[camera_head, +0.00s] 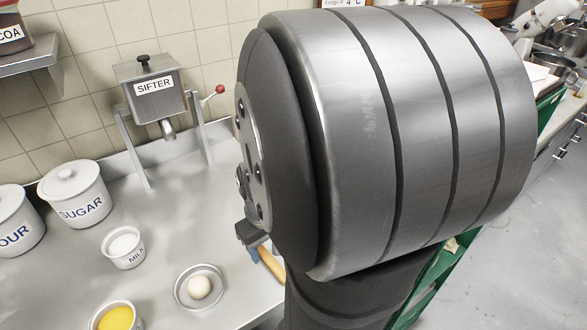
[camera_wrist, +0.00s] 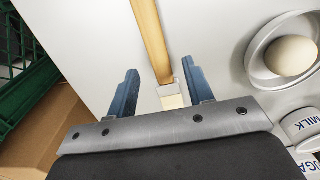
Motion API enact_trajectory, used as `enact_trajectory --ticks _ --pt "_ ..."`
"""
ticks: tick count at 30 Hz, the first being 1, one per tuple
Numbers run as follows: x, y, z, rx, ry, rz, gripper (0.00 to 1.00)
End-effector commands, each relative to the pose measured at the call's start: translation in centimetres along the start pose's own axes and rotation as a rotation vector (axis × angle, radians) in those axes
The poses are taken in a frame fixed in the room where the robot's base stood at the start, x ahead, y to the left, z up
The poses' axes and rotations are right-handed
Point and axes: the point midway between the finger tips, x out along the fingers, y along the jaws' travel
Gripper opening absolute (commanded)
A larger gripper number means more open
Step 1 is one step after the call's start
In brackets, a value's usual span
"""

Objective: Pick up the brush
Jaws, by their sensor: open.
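The brush has a long wooden handle (camera_wrist: 152,38) that runs down from the top edge of the wrist view. Its pale metal collar and light bristles (camera_wrist: 172,101) lie between my two blue fingers in that view. My gripper (camera_wrist: 160,86) is open, and the brush appears closer to its right finger. I cannot tell how high the fingers are above the brush. In the head view, part of the wooden handle (camera_head: 270,263) shows beside my gripper (camera_head: 257,250); my arm hides most of both.
A metal bowl with a pale dough ball (camera_head: 199,287) stands close to the brush. A milk pot (camera_head: 124,248), a yellow-filled bowl (camera_head: 116,318), a sugar canister (camera_head: 75,196) and a sifter (camera_head: 152,91) share the counter. A green crate (camera_wrist: 20,75) and cardboard box (camera_wrist: 45,125) are at left in the wrist view.

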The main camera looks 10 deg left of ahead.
Motion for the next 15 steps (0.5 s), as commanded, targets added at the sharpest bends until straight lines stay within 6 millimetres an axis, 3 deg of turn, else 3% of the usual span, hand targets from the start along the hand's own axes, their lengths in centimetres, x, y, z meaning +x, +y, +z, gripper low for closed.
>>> enact_trajectory --ticks 6,14,15 --pt "2.3 0.0 0.1 0.0 -0.002 0.002 0.47" --pt "2.5 0.0 0.1 0.001 0.0 0.003 0.47" --pt "2.5 0.0 0.1 0.001 0.0 0.003 0.43"
